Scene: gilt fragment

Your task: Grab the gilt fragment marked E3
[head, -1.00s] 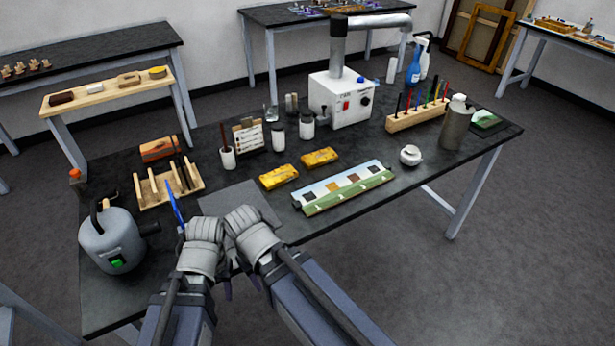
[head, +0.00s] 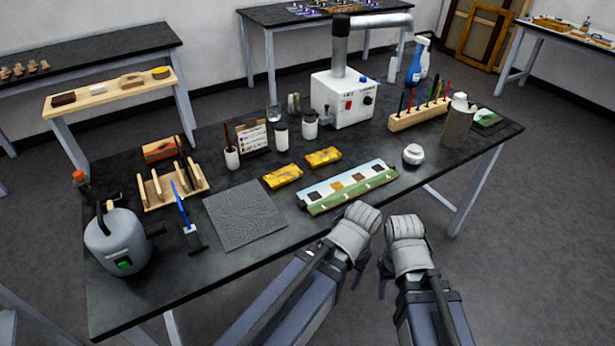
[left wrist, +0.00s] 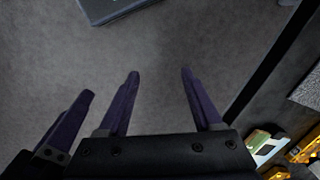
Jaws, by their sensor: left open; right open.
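Two gilt fragments lie on the dark workbench: a nearer one (head: 283,176) and a farther one (head: 323,157). I cannot read a mark on either, so I cannot tell which is E3. Gold pieces (left wrist: 305,150) also show at the lower right edge of the left wrist view. My left gripper (head: 357,278) and my right gripper (head: 384,286) are side by side beyond the bench's front edge, to the right of the fragments and apart from them. In the left wrist view the purple fingers of my left gripper (left wrist: 158,76) stand apart with only floor between them.
A grey mat (head: 245,215) lies left of the fragments. A painted strip with colour squares (head: 347,187) lies between them and my grippers. White jars (head: 281,138) and a white extractor box (head: 342,100) stand behind. A grey canister (head: 115,240) stands at the left.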

